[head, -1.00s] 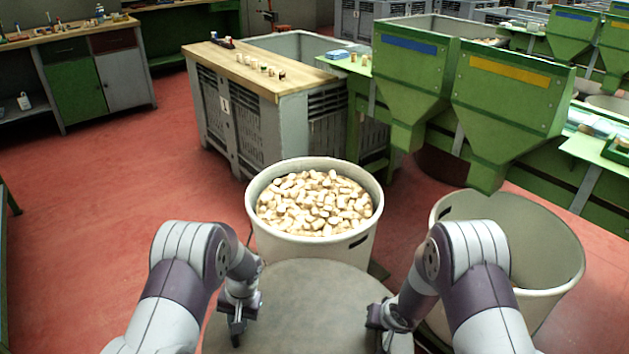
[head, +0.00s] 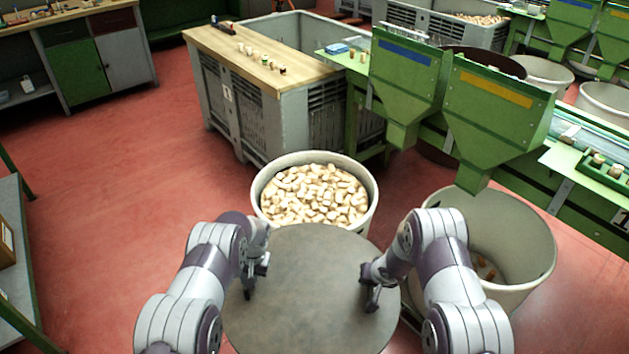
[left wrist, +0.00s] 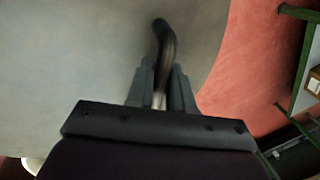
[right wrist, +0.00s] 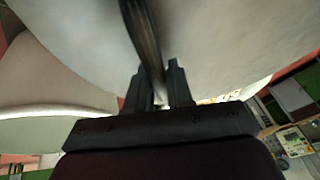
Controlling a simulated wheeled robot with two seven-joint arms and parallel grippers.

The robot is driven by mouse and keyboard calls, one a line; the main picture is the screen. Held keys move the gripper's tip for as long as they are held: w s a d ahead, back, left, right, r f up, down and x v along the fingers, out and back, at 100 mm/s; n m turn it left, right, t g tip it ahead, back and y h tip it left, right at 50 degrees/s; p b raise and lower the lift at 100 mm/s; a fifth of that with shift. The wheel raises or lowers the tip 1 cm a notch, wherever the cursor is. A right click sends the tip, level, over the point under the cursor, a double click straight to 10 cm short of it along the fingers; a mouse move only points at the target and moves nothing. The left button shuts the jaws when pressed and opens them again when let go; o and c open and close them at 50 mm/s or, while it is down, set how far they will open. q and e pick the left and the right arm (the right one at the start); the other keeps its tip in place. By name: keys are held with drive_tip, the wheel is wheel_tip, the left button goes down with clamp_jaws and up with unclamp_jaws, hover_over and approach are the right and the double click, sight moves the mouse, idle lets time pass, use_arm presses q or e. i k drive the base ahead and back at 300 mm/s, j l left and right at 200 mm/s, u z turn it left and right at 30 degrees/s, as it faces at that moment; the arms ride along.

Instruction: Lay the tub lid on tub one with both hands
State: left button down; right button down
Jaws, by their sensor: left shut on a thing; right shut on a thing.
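The tub lid (head: 308,290) is a round grey disc held level in front of me, its far edge overlapping the near rim of a tub. That tub (head: 372,190) is white, round and full of cork stoppers (head: 315,194). My left gripper (head: 250,290) is shut on a dark handle on the lid's left side; the handle (left wrist: 165,45) shows in the left wrist view. My right gripper (head: 370,298) is shut on the handle on the lid's right side; this handle (right wrist: 140,35) shows in the right wrist view. I cannot tell whether the lid touches the tub.
A second white tub (head: 530,235) with a few corks at its bottom stands at the right. Green hoppers (head: 500,110) and a grey crate with a wooden top (head: 265,65) stand behind. Red floor (head: 110,190) is clear at the left.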

sight(314, 187)
drive_tip(key=i, duration=1.65)
